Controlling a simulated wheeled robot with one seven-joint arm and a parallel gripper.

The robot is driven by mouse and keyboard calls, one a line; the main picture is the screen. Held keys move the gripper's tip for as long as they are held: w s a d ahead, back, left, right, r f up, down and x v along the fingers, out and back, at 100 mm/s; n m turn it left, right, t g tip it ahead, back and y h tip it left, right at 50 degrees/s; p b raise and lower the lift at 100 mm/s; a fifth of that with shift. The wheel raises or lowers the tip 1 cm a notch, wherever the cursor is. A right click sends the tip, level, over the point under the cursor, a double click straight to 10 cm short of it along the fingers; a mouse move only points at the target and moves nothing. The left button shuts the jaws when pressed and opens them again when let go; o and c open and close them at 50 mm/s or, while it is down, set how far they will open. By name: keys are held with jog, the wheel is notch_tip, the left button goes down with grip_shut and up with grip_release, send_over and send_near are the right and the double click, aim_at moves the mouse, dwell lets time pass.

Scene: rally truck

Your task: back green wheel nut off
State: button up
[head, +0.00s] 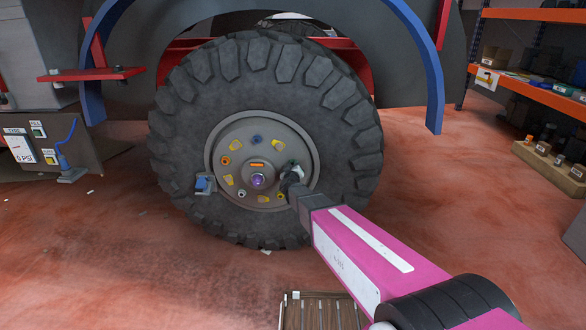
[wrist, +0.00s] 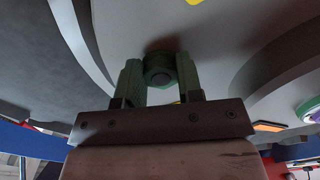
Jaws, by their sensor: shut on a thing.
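The green wheel nut (wrist: 159,66) shows in the wrist view between the two fingers of my gripper (wrist: 160,82), which is shut on it. The nut is right at the grey hub face (wrist: 225,40); I cannot tell whether it still touches it. In the head view my gripper (head: 293,170) reaches the right side of the wheel hub (head: 232,135), and my gripper largely hides the nut there. Other nuts on the hub are a blue one (head: 257,139) at the top and an orange one (head: 225,160) at the left. A purple cap (head: 257,181) is at the centre.
The large black tyre (head: 180,130) stands under a blue arch (head: 433,75). A blue valve piece (head: 204,184) sticks out at the hub's left. A slatted wooden crate (head: 322,312) is on the floor below. Orange shelving (head: 530,92) stands at the right. The red floor between is mostly clear.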

jog(key=shift+w+n, duration=0.3)
jog(key=shift+w, duration=0.05)
jog(key=o, duration=0.9)
jog(key=shift+r, duration=0.1)
jog(key=shift+o, duration=0.2)
jog(key=s, duration=1.1)
jog(key=shift+s+a, duration=0.25)
jog(key=shift+a, duration=0.05)
